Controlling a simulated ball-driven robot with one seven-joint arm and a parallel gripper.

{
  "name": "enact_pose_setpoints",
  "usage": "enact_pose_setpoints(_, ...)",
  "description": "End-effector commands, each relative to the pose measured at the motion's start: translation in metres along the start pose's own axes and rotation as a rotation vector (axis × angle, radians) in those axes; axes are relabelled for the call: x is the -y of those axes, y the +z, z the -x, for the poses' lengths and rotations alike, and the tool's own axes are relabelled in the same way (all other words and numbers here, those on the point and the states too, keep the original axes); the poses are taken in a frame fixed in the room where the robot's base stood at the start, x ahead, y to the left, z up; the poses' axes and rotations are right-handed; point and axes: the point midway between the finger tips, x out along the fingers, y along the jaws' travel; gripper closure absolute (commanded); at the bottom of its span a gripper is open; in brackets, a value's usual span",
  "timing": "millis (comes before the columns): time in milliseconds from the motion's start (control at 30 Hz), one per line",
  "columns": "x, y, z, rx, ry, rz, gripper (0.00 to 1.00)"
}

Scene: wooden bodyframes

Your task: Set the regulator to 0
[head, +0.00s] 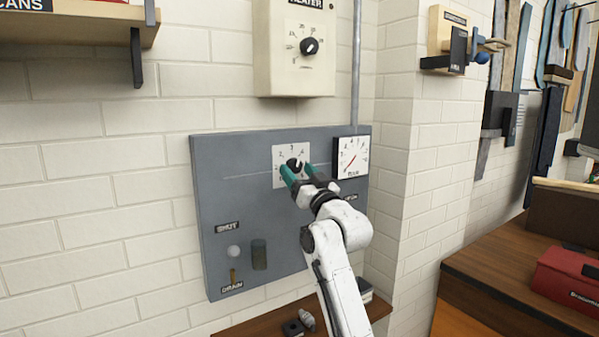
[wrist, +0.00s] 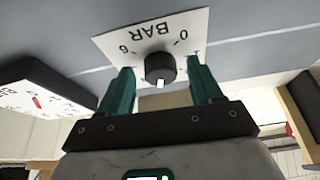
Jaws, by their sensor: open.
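The regulator is a black round knob (head: 294,163) on a white dial plate (head: 279,154) on a grey wall panel (head: 265,200). The knob (wrist: 159,66) shows closer in the wrist view, where the plate (wrist: 112,40) appears upside down with BAR, 0 and 6. The knob's white mark points to the picture's bottom there, away from BAR, and not at 0. My gripper (head: 299,170) is at the dial, with teal fingers open. In the wrist view the fingers (wrist: 163,78) stand on either side of the knob, with gaps showing.
A gauge (head: 351,158) with a red needle is right of the dial. A heater box (head: 294,55) with its own knob hangs above. A wooden bench (head: 500,290) stands at right.

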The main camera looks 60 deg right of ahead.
Motion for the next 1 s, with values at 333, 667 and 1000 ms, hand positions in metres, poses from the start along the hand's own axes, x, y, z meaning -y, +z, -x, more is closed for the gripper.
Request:
enact_pose_setpoints(333, 0.0001, 0.0001, 0.0002, 0.000, 0.000, 0.000, 0.50)
enact_pose_setpoints(667, 0.0001, 0.0001, 0.0003, 0.000, 0.000, 0.000, 0.81)
enact_pose_setpoints(1000, -0.0007, 0.0016, 0.0011, 0.000, -0.007, 0.018, 0.91)
